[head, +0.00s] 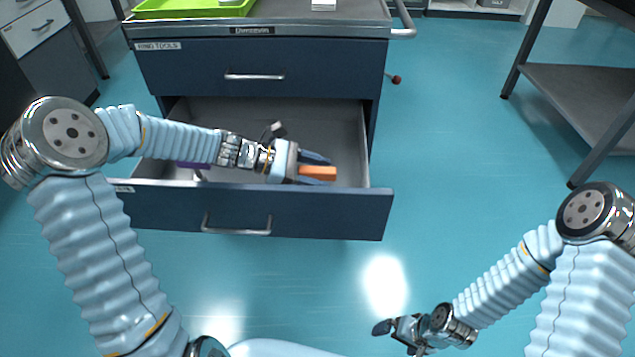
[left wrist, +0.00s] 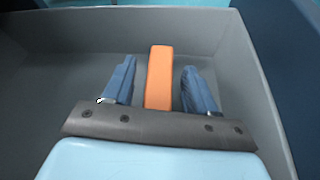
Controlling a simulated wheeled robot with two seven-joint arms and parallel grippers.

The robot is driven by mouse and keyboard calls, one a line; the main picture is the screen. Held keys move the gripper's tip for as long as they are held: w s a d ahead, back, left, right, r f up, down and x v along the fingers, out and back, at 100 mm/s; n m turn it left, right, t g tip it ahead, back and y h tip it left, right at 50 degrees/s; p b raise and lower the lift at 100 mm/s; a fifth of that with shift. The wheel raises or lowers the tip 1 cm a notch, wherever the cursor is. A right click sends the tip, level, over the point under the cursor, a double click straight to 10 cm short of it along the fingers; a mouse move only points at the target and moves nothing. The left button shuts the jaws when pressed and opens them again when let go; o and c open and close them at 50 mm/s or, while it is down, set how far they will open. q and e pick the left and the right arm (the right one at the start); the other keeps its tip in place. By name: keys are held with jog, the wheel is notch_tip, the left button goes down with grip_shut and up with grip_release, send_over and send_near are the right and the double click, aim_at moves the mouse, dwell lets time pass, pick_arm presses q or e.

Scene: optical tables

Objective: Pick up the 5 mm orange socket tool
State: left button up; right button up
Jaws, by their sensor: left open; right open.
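The orange socket tool (head: 318,173) lies in the open drawer (head: 350,140), toward its right side. It also shows in the left wrist view (left wrist: 159,75), as a long orange handle; its other end is hidden behind the gripper's palm. My left gripper (head: 322,166) is inside the drawer and open. Its two blue fingers (left wrist: 158,82) stand on either side of the orange handle, with a gap on each side. My right gripper (head: 385,335) is open and empty, low over the floor at the bottom of the head view, away from the drawer.
A purple item (head: 192,165) lies in the drawer's left part, partly hidden by my left arm. The drawer's walls stand close around the left gripper. A green tray (head: 165,8) sits on the cabinet top. A grey shelf table (head: 580,95) stands at the right.

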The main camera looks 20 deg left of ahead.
pick_arm(q)
grip_shut()
dwell(0.3)
jog(key=shift+r, duration=0.1)
